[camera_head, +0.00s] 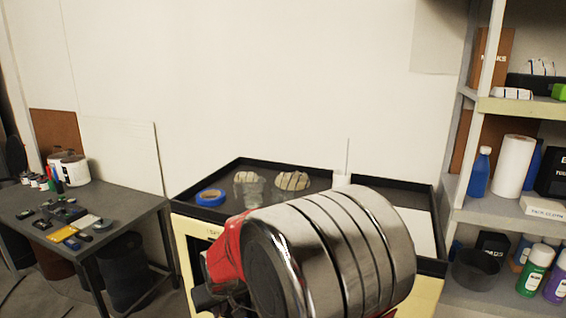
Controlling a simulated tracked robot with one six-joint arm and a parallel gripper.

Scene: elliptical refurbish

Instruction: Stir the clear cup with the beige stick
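A clear cup (249,191) stands on the black-rimmed top of a cart (285,165), left of the middle. A thin pale stick (348,153) stands nearly upright out of a small white cup (342,179) further right on the same top. This looks like the beige stick; its lower end is hidden in the white cup. My arm, a large shiny metal cylinder with a red part, fills the lower middle and covers the cart's near part. My gripper's fingers do not show, so whether it is open or shut cannot be seen.
A blue tape roll (210,197) lies left of the clear cup. Two striped rounded items (293,181) lie behind it. A dark table (95,225) with tools and cans stands left. A stocked shelf unit (495,205) stands close on the right.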

